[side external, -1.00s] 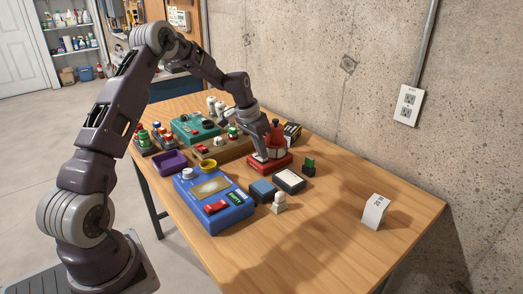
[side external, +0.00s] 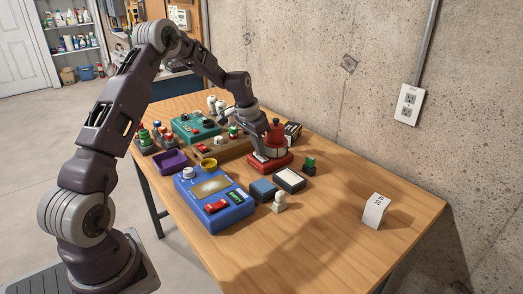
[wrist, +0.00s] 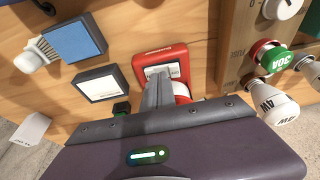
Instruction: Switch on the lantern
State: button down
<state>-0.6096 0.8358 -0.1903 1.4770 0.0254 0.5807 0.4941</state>
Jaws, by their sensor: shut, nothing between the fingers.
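The red lantern (side external: 276,139) stands on the table near the wall, on a wide red base. In the wrist view its red base (wrist: 139,60) shows a pale label plate, and the rest is mostly hidden behind my gripper. My gripper (side external: 261,158) points down at the front left part of the lantern's base. Its fingers are together and empty, and in the wrist view (wrist: 158,76) their tips overlap the label plate. I cannot tell whether they touch it. The lantern's switch is not clearly visible.
A wooden fuse board (wrist: 236,45) stands close beside the lantern. A blue-topped block (side external: 263,190), a white-topped block (side external: 290,180) and a blue panel box (side external: 226,217) lie in front. A purple tray (side external: 170,161) is at left. The table's right side is mostly clear, apart from a folded card (side external: 374,211).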

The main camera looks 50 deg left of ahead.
jog(key=shift+r, duration=0.35)
jog(key=d+v, duration=0.2)
jog(key=v, duration=1.1)
jog(key=shift+w+d, duration=0.25)
jog(key=shift+w, duration=0.15)
jog(key=s+d+r+t, duration=0.1)
jog(key=s+d+r, duration=0.8)
jog(key=s+d, duration=0.4)
jog(key=s+d+f, duration=0.1)
jog(key=s+d, duration=0.2)
jog(key=s, duration=0.6)
jog(key=s+d+f+t, duration=0.1)
jog(key=s+d, duration=0.3)
jog(key=s, duration=0.6)
jog(key=shift+d+f, duration=0.2)
jog(key=shift+f, duration=0.15)
